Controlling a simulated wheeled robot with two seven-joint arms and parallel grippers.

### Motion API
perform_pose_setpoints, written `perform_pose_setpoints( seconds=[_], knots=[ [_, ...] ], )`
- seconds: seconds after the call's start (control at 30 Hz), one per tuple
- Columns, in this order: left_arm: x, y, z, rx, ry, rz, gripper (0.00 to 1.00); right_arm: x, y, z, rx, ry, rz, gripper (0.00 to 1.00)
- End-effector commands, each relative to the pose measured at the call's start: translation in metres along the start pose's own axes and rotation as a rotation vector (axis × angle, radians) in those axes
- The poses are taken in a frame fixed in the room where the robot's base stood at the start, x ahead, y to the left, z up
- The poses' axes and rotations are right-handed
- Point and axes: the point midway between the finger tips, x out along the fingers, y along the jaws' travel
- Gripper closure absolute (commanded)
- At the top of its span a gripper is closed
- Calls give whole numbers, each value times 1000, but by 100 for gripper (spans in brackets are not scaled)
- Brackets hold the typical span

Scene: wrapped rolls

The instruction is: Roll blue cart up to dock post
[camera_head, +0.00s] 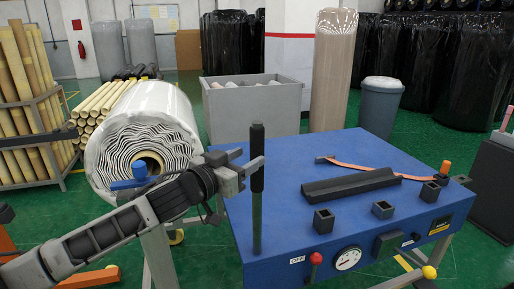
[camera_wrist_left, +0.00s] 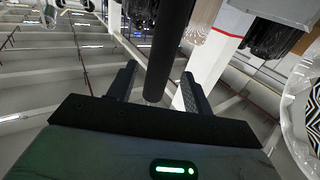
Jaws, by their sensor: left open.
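The blue cart (camera_head: 300,150) stands in front of me, with a flat blue top and a front panel carrying a gauge and a red-knobbed lever. An upright handle (camera_head: 257,210) with a black grip rises at its near left corner. My left gripper (camera_head: 250,172) is open at the lower part of the black grip. In the left wrist view a dark bar (camera_wrist_left: 168,50), apparently this grip, stands between the open fingers (camera_wrist_left: 157,92). I cannot tell whether either finger touches it. My right gripper is not in view. I cannot clearly pick out the dock post.
On the cart top lie a black channel block (camera_head: 350,184), an orange strap (camera_head: 365,170) and small square sockets. A grey bin (camera_head: 255,110) and a round grey can (camera_head: 380,105) are behind. Green floor shows at the right.

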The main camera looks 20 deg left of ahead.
Motion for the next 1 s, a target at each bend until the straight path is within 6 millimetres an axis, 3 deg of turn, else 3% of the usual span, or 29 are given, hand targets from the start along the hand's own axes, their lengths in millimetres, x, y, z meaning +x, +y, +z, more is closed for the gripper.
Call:
perform_pose_setpoints(
  seconds=[0.1,0.3,0.67,0.83,1.0],
  knots=[
    [22,0,-2,-1,2,-1,49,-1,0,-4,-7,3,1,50],
    [43,0,0,-1,1,-1,49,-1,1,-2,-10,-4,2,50],
    [47,0,1,-1,-1,-1,49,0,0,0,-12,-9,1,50],
    [47,0,1,-1,-1,-1,97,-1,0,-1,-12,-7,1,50],
    [47,-1,1,-1,-1,-1,100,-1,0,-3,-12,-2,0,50]
  ],
)
